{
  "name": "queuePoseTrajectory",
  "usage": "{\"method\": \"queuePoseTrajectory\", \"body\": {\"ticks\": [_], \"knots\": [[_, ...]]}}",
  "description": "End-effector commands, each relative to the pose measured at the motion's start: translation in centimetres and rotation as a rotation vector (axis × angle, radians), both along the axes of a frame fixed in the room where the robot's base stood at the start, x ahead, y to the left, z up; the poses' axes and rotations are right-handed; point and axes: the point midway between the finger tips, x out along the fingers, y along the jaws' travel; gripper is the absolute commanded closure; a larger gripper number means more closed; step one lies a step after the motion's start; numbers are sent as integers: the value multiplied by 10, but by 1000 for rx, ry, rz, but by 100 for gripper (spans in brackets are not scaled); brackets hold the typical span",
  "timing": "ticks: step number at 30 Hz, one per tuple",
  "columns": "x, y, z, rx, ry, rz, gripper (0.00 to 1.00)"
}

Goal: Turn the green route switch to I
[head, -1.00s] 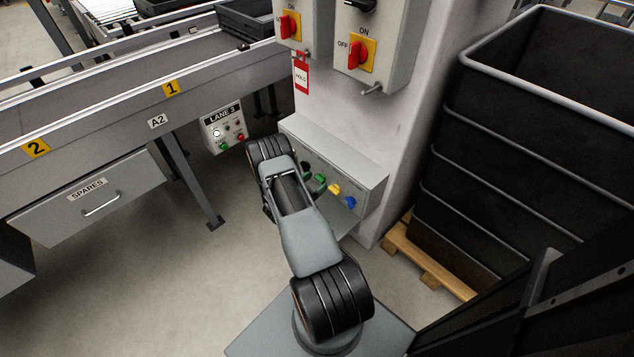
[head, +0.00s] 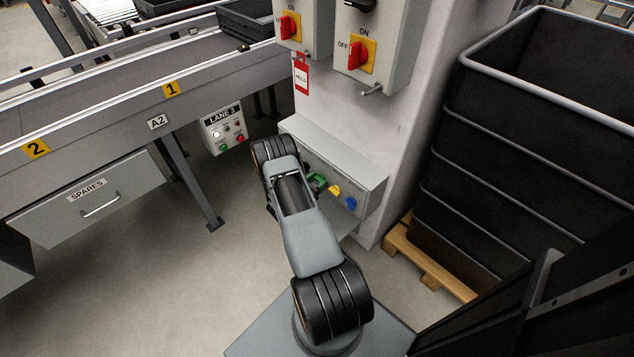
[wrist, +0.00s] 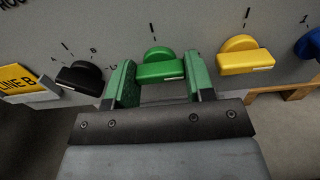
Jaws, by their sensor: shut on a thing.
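The green route switch (wrist: 160,68) is a round knob with a bar handle on a grey panel, seen up close in the wrist view. Its handle lies nearly level, with a white mark at its right end. A tick stands above it. My gripper (wrist: 159,84) is shut on the handle, with one green-padded finger at each end. In the head view the green at the panel (head: 317,183) is partly hidden by my arm, and I cannot tell knob from fingers there.
A black switch (wrist: 79,78) sits left of the green one, and a yellow switch (wrist: 246,56) and a blue switch (wrist: 309,43) sit right. A yellow LINE B plate (wrist: 20,80) is at far left.

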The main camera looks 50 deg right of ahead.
Motion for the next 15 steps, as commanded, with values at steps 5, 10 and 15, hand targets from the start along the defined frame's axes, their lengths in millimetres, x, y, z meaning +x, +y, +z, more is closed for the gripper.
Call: {"method": "queuePoseTrajectory", "body": {"ticks": [5, 10, 15], "knots": [[0, 2, 0, 0, 4, 0, 75], [0, 1, -1, 3, 39, 1, 75], [0, 0, -1, 10, 136, 0, 75]]}}
